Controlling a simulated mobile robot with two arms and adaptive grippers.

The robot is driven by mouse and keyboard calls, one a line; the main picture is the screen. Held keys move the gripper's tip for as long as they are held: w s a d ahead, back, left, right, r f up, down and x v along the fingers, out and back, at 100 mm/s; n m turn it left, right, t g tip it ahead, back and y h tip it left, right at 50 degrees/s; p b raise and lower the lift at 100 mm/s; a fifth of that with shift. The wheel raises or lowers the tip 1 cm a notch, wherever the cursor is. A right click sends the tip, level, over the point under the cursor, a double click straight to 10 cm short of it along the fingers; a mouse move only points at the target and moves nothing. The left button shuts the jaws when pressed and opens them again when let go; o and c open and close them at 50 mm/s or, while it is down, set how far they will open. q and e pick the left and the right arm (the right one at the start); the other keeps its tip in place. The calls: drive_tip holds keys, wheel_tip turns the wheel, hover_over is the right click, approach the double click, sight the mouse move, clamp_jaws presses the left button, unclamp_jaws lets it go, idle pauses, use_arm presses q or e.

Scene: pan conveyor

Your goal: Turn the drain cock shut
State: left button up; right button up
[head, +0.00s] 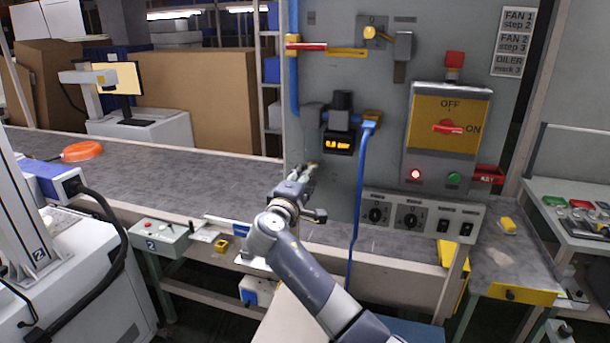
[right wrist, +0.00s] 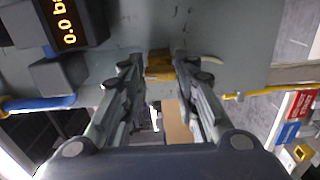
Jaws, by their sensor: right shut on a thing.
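The drain cock appears to be the small yellow piece (right wrist: 160,66) low on the grey panel. It sits between the fingertips of my right gripper (right wrist: 162,60) in the right wrist view. In the head view my right gripper (head: 311,168) is at the lower left of the panel, below the digital display, and its fingers are shut on the yellow piece. Only a small yellowish bit of the cock (head: 313,163) shows there, and I cannot tell its angle. My left gripper is not in view.
The orange-lit display (head: 339,144) is just above my gripper; part of its reading, 0.0, shows in the wrist view. A blue hose (head: 359,200) hangs close on the right. A red-handled valve (head: 306,46) is at the upper left. A conveyor (head: 190,176) runs leftward.

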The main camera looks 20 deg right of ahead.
drive_tip(key=shift+n, duration=0.4)
drive_tip(key=o, duration=1.1)
drive_tip(key=shift+c, duration=0.2)
drive_tip(key=shift+a, duration=0.1)
drive_tip(key=v, duration=1.2)
